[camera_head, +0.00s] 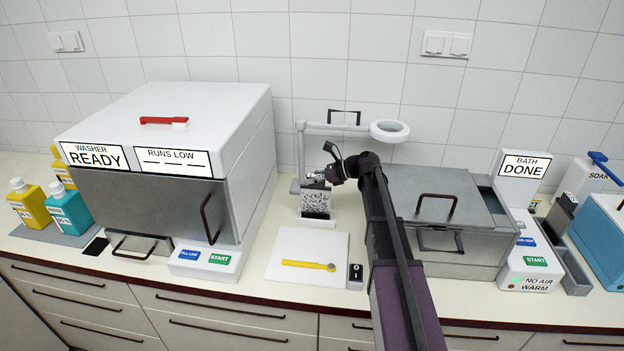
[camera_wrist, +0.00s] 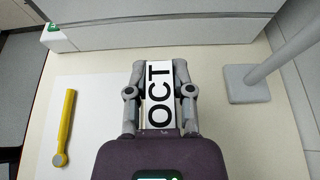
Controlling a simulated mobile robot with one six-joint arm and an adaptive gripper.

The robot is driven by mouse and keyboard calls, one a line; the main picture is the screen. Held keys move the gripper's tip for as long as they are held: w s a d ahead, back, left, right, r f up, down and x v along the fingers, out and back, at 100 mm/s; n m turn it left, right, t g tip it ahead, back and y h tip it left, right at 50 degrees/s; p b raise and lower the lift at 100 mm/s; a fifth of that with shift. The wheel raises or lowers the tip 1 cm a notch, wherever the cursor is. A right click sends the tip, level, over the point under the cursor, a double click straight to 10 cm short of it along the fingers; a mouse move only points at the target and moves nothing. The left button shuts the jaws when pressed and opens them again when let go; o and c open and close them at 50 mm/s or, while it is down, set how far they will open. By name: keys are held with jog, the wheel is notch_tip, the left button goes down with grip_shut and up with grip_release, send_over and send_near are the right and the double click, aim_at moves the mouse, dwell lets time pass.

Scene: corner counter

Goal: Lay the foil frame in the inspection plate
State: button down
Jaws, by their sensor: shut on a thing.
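My gripper (camera_head: 318,178) is shut on the top of an upright panel with a dark speckled face, apparently the foil frame (camera_head: 316,203). In the wrist view the fingers (camera_wrist: 160,85) close on both sides of its white strip (camera_wrist: 159,95), lettered OCT. A low white piece (camera_head: 316,222) is at the panel's foot; I cannot tell whether they touch or are joined. A flat white plate (camera_head: 288,246) lies in front on the counter, perhaps the inspection plate. It shows left of my gripper in the wrist view (camera_wrist: 95,100). A yellow tool (camera_head: 308,265) lies on it.
A grey stand with a ring lens (camera_head: 389,131) is behind my gripper; its base (camera_wrist: 247,84) is close on the right in the wrist view. The washer (camera_head: 170,140) stands left, the bath (camera_head: 450,210) right. A small switch box (camera_head: 355,277) sits beside the plate.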

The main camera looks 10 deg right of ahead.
jog(key=shift+f, duration=0.1)
jog(key=shift+c, duration=2.1)
grip_release()
jog(key=shift+r+p, duration=3.95)
jog(key=shift+r, duration=0.05)
